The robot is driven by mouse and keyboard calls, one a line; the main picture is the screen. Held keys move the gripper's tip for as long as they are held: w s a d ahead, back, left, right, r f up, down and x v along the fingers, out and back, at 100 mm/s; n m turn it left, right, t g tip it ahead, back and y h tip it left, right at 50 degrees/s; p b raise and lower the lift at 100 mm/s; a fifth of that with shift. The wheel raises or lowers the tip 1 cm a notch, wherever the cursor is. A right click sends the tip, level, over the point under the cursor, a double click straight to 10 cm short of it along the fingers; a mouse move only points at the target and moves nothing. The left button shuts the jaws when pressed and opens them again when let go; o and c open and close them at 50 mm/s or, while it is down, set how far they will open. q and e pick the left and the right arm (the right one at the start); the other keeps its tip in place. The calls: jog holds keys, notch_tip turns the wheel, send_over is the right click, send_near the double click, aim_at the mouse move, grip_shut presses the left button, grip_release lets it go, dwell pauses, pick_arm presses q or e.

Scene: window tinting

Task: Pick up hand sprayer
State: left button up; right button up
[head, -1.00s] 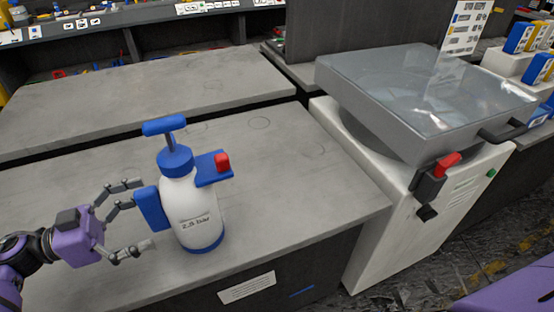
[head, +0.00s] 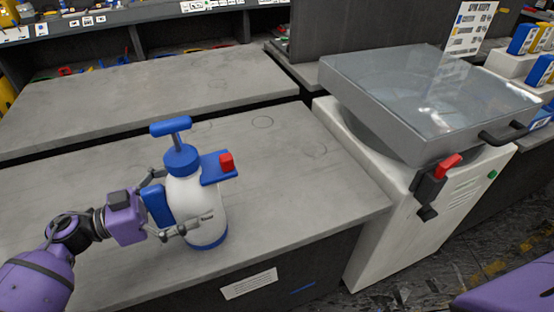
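The hand sprayer (head: 197,205) is a white bottle with a blue base, a blue T-shaped pump handle, a blue side grip and a red trigger button on its blue nozzle. It stands upright on the grey worktop (head: 290,175). My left gripper (head: 180,202) reaches it from the left, with one finger across the bottle's front and the other partly hidden behind it. The fingers are around the blue side grip and the bottle body. Whether they press on it is not clear. My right gripper is out of view; a purple part of mine shows at the lower right edge.
A white machine (head: 385,215) with a glossy grey lid (head: 430,90) and a red-handled switch (head: 445,165) stands right of the worktop. A second grey worktop (head: 150,95) lies behind. Shelves with tools line the back. The worktop around the sprayer is clear.

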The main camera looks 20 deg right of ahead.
aim_at(187, 201)
pick_arm(q)
jog(key=c, duration=1.4)
jog(key=shift+r, duration=0.1)
jog(key=shift+c, duration=0.3)
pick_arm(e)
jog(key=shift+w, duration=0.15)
pick_arm(q)
jog(key=shift+r, duration=0.1)
jog(key=shift+r, duration=0.65)
jog(key=s+r, duration=0.1)
jog(key=r, duration=0.1)
jog(key=s+r+p, duration=0.1)
jog(key=r, duration=0.1)
jog(key=s+r, duration=0.2)
jog(key=shift+r, duration=0.35)
jog(key=s+r+p, duration=0.1)
jog(key=s+r, duration=0.3)
jog(key=s, duration=0.6)
jog(key=shift+d+r, duration=0.2)
jog(key=shift+r, duration=0.15)
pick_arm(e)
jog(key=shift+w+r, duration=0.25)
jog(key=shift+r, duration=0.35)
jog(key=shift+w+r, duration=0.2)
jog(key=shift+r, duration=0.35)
